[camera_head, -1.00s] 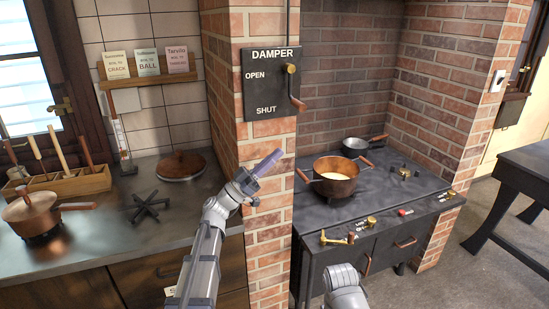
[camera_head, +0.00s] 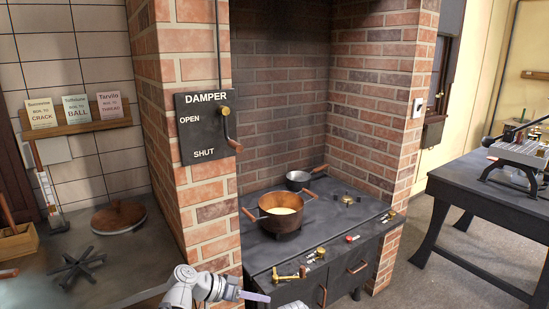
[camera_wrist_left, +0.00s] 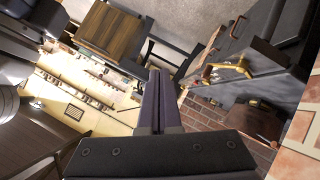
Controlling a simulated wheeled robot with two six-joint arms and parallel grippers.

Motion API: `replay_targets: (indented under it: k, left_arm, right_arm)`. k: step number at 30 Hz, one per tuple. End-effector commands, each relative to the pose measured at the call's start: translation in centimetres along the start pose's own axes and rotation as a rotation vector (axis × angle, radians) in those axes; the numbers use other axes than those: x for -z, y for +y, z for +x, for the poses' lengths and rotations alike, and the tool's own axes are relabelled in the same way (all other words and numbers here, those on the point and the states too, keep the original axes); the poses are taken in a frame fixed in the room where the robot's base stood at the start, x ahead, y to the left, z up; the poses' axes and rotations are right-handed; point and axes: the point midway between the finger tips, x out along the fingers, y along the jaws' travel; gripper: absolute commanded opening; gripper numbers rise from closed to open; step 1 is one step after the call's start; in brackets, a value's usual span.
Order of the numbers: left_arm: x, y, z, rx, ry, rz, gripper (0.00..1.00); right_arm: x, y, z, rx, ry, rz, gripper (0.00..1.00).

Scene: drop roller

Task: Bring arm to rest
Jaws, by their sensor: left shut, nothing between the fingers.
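My left gripper (camera_head: 254,296) is at the lower middle of the head view, in front of the brick pillar and the stove's left front corner. Its fingers are shut with nothing between them and point right. The shut fingers also show in the left wrist view (camera_wrist_left: 157,100), where the picture is steeply tilted. They look apart from everything around them. My right gripper does not show in these views.
The stove (camera_head: 336,217) bears a copper pot (camera_head: 281,219) with yellowish contents and a small grey pan (camera_head: 298,180). The damper panel (camera_head: 204,142) hangs on the brick pillar (camera_head: 205,215). A dark table (camera_head: 480,185) stands right, with open floor (camera_head: 410,265) before it.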

Motion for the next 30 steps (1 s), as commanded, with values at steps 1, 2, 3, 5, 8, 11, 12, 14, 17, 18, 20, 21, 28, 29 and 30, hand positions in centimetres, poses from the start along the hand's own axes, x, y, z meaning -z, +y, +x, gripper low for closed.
replay_targets:
  k: [1,2,3,5,8,11,12,14,17,18,20,21,28,29,30]
  left_arm:
    - [-2.7,-0.2,0.3,0.064,-0.093,-0.061,0.0]
    - [-4.1,-0.6,0.3,0.11,-0.146,-0.1,0.0]
    - [-5.9,-1.1,0.1,0.173,-0.21,-0.151,0.0]
    - [-8.3,-2.0,-0.4,0.271,-0.293,-0.222,0.0]
    - [-11.3,-3.2,-1.7,0.427,-0.391,-0.318,0.0]
    - [-13.6,-4.2,-3.3,0.572,-0.456,-0.393,0.0]
    - [-14.3,-4.5,-4.0,0.627,-0.476,-0.419,0.0]
    - [-15.3,-4.9,-5.0,0.709,-0.498,-0.454,0.0]
    - [-16.7,-5.5,-6.9,0.845,-0.523,-0.505,0.0]
    - [-16.9,-5.5,-7.6,0.895,-0.531,-0.52,0.0]
    - [-15.2,-3.2,-7.4,0.872,-0.561,-0.485,0.0]
    - [-14.7,-2.1,-7.2,0.868,-0.578,-0.466,0.0]
    - [-12.2,4.4,-6.5,0.845,-0.686,-0.353,0.0]
    - [-12.0,5.2,-6.4,0.843,-0.7,-0.338,0.0]
    - [-11.6,6.3,-6.3,0.839,-0.717,-0.318,0.0]
  right_arm:
    - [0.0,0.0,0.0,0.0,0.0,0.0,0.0]
    - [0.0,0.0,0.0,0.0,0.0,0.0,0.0]
    - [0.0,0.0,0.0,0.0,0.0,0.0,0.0]
    - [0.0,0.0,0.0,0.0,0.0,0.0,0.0]
    - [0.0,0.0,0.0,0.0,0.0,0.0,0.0]
    - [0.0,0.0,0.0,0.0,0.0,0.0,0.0]
    - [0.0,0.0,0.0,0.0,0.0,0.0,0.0]
    - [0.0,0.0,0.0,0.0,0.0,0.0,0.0]
    - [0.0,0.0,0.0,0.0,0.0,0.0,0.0]
    - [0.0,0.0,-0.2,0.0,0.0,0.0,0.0]
    - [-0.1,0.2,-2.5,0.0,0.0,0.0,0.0]
    - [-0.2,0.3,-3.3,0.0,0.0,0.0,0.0]
    - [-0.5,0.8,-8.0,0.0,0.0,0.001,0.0]
    - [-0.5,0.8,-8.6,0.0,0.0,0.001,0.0]
    - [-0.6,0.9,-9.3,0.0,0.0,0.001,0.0]
